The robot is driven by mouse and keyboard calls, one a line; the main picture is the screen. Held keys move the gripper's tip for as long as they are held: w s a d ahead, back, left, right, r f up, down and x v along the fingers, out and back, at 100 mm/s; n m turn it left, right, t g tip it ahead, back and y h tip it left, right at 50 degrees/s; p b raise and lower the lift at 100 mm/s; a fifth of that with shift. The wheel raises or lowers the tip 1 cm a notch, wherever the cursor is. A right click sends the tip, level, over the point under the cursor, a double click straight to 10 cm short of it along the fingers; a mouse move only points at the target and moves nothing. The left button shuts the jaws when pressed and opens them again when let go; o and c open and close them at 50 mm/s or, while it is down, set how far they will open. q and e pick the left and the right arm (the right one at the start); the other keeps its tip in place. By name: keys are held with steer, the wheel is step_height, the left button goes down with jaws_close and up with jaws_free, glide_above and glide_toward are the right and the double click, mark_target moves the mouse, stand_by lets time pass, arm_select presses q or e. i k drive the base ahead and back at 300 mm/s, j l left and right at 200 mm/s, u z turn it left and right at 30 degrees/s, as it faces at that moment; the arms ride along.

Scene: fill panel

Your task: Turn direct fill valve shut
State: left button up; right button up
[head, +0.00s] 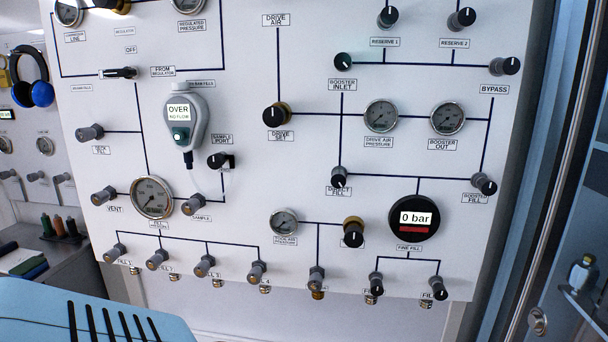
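The direct fill valve (339,176) is a small dark knob on the white fill panel (250,90), right of the middle. Its label, partly covered by the knob, sits just below it. A dark line runs up from it to the booster inlet knob (344,62). A light mark shows on the knob, but I cannot tell from it whether the valve is open or shut. Neither of my grippers is in view, and nothing touches the valve.
A round digital gauge (414,218) reading 0 bar is lower right of the valve. A brass-based knob (353,232) and a dial gauge (284,222) are below it. The drive set knob (277,114) is upper left.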

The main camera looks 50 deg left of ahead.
mark_target(338, 180)
steer(key=u, duration=0.45)
steer(key=j+u, duration=0.1)
steer(key=u, duration=0.35)
steer(key=i+u, duration=0.1)
steer(key=u, duration=0.35)
